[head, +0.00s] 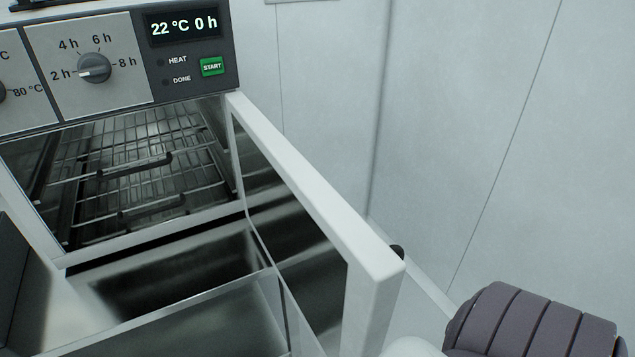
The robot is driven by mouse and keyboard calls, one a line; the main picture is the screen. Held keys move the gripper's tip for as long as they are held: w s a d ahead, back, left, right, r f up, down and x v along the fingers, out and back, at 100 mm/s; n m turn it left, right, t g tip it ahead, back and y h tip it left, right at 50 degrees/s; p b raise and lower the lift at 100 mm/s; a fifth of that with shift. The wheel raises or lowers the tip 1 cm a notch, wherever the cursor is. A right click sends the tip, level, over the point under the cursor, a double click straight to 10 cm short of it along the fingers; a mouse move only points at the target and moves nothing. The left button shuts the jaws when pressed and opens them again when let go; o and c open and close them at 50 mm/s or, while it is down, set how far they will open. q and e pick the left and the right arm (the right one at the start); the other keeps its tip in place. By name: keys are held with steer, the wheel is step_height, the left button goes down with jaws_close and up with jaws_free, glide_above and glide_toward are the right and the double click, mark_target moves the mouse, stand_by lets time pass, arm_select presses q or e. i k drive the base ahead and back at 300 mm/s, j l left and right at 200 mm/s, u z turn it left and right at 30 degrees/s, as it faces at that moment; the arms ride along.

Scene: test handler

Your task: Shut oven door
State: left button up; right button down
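The oven (120,190) is at the upper left, with wire racks and dark handles inside its open chamber. Its door (310,190) is hinged at the right side of the opening and stands wide open, reaching out toward me. The door has a white edge and a dark, shiny inner face. A small black part (397,251), possibly the handle, shows behind its near end. A ribbed dark part and a white rounded part at the lower right seem to be my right arm. Neither gripper's fingers show.
The control panel (120,60) has dials, a green START button (212,66) and a display (184,25) reading 22 °C 0 h. A metal open-topped container (180,309) lies below the oven opening, close to the door. White wall panels (460,120) stand behind the door, on the right.

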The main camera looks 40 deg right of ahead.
mark_target(344, 282)
steer(key=k+l, duration=0.1)
steer(key=l, duration=0.4)
steer(key=k+l, duration=0.1)
steer(key=l, duration=0.45)
steer(key=k+l, duration=0.15)
steer(key=l, duration=0.35)
